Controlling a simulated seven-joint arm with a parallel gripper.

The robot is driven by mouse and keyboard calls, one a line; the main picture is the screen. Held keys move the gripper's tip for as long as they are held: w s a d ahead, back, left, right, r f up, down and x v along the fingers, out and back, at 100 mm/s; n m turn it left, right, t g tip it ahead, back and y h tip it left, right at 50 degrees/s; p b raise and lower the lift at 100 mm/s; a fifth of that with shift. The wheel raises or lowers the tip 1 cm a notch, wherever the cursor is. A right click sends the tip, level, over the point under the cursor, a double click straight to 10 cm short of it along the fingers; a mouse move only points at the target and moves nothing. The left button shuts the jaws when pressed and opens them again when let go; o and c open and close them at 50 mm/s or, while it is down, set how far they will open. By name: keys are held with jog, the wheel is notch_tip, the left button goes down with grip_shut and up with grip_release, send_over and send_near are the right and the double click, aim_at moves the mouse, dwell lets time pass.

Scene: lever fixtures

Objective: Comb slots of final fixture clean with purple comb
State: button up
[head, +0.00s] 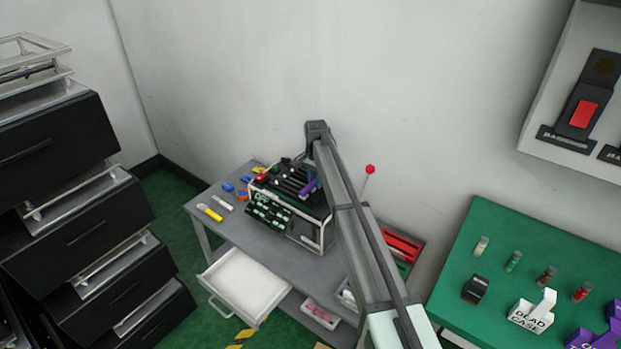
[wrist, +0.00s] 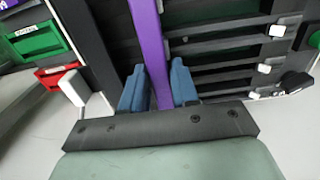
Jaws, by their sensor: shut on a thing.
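My gripper (wrist: 158,88) is shut on the purple comb (wrist: 149,45), which stands out beyond the blue fingertips in the wrist view. The comb's far end is cut off by the top edge there. The fixture (wrist: 210,70) with dark slots and white-tipped levers lies just beyond and to the right of the fingers. In the head view the black fixture (head: 291,217) sits on the grey table, and a bit of the purple comb (head: 308,187) shows over its top. My arm hides the fixture's right part and the gripper. Whether the comb touches the slots cannot be told.
The grey table (head: 222,232) holds a yellow-handled tool (head: 210,212) and small blue pieces at its left. A white drawer (head: 243,283) stands open in front. A red-knobbed lever (head: 370,169) rises behind my arm. A green table (head: 480,262) is at the right.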

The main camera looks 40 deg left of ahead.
jog(key=shift+a+r, duration=0.15)
jog(key=shift+r, duration=4.05)
jog(key=w+d+r+n, duration=0.1)
jog(key=d+r, duration=0.2)
jog(key=d, duration=1.4)
jog(key=w+d+r+n, duration=0.1)
jog(key=w+d+r, duration=0.15)
jog(key=d, duration=1.35)
jog(key=s+d+r+m, duration=0.1)
jog(key=s+d, duration=0.3)
jog(key=d, duration=1.1)
jog(key=s+d+r, duration=0.1)
jog(key=s+d, duration=0.2)
jog(key=d, duration=1.1)
jog(key=s+d+r+m, duration=0.1)
jog(key=s+d, duration=0.3)
jog(key=d, duration=1.1)
jog(key=a, duration=0.6)
jog(key=shift+w+r, duration=0.15)
jog(key=shift+w, duration=0.1)
jog(key=shift+d, duration=0.1)
